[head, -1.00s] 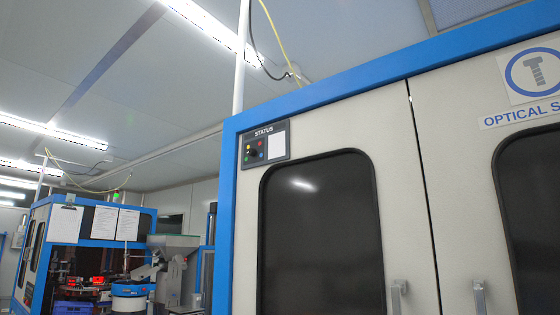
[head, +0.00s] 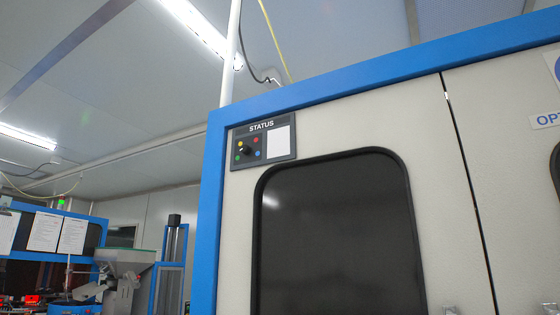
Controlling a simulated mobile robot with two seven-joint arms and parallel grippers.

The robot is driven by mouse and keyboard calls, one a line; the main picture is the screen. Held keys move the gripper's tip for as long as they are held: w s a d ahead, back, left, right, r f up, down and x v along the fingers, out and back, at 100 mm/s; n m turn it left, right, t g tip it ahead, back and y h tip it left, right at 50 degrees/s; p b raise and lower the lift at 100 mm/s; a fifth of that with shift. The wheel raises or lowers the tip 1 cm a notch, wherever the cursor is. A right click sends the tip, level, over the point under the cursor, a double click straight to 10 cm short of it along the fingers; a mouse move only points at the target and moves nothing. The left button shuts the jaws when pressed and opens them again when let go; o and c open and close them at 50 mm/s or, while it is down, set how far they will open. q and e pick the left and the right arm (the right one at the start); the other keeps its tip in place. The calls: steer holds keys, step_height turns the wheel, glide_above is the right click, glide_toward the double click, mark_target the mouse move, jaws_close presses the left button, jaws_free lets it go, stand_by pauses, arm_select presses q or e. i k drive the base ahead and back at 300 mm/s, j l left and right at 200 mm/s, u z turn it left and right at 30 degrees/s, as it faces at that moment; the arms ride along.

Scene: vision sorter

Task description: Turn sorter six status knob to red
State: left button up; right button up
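The status panel (head: 264,142) is a dark plate marked STATUS at the upper left corner of a blue-framed, cream machine. Its black knob (head: 246,149) sits at the panel's left, among small coloured dots, including a red one at upper right, a yellow one at top, a green one at left and a blue one at lower right. Which dot the knob points to is too small to tell. A blank white label (head: 278,143) fills the panel's right side. No sorter number is readable. Neither gripper shows in the head view.
The machine's cream door (head: 440,200) with a dark window (head: 335,235) is below and right of the panel. A blue frame post (head: 208,220) edges it. At lower left stand another blue machine with papers (head: 73,234) and a grey hopper (head: 122,265).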

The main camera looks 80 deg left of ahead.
mark_target(246, 149)
steer(key=k+j+z, duration=0.2)
steer(key=j, duration=0.2)
steer(key=k+j+z, duration=0.2)
steer(key=j, duration=0.2)
steer(key=k+j+z, duration=0.2)
steer(key=k+j, duration=1.05)
steer(key=j, duration=0.15)
